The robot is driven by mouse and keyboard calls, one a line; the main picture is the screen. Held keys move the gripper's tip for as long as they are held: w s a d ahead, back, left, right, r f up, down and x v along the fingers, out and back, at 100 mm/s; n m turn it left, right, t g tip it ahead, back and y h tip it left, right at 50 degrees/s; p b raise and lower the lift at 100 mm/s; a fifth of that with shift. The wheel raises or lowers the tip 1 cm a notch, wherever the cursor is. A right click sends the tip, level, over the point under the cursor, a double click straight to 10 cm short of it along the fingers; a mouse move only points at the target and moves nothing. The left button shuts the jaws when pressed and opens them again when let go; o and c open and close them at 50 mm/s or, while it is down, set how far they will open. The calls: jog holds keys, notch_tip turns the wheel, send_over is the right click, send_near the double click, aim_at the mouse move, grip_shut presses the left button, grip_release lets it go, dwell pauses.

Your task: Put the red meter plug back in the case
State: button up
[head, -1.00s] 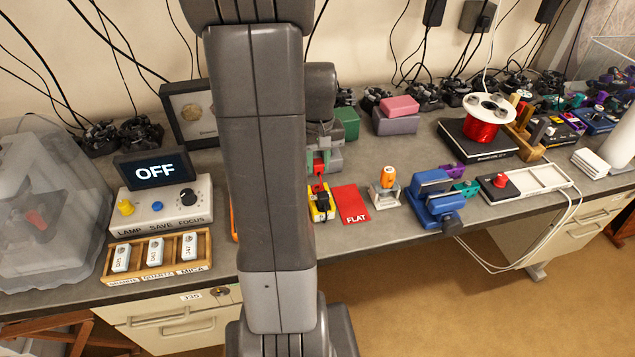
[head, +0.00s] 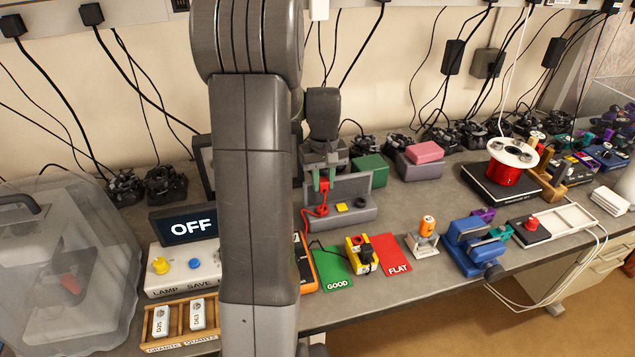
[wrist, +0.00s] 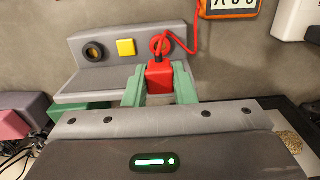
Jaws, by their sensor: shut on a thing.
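My gripper (head: 324,183) has green fingers, shut on the red meter plug (wrist: 160,77). The wrist view shows the red block-shaped plug between both fingers, its dark end pointing toward a red ring (wrist: 153,43) on the grey stepped case (wrist: 83,85). The case (head: 352,212) also has a yellow square and a dark round socket beside the ring. I cannot tell whether the plug touches the ring. A red lead runs from near the ring to the orange-framed meter (wrist: 228,10). In the head view my arm partly hides the meter (head: 308,270).
A battery on a stand (head: 424,238) and a blue vise (head: 470,250) stand right. Green and pink boxes are behind.

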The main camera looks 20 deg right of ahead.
jog(key=shift+f+b, duration=1.65)
jog(key=shift+f, duration=0.8)
jog(key=shift+f+b, duration=0.4)
jog(key=shift+f, duration=0.5)
dwell(0.9)
jog(key=o, duration=1)
notch_tip(320, 180, up, 14)
jog(key=shift+f+b, duration=0.1)
jog(key=shift+b, duration=0.45)
jog(key=shift+f, duration=0.15)
notch_tip(320, 180, down, 14)
jog(key=shift+r+p, duration=0.2)
jog(key=shift+p, duration=0.4)
jog(key=shift+r, duration=0.3)
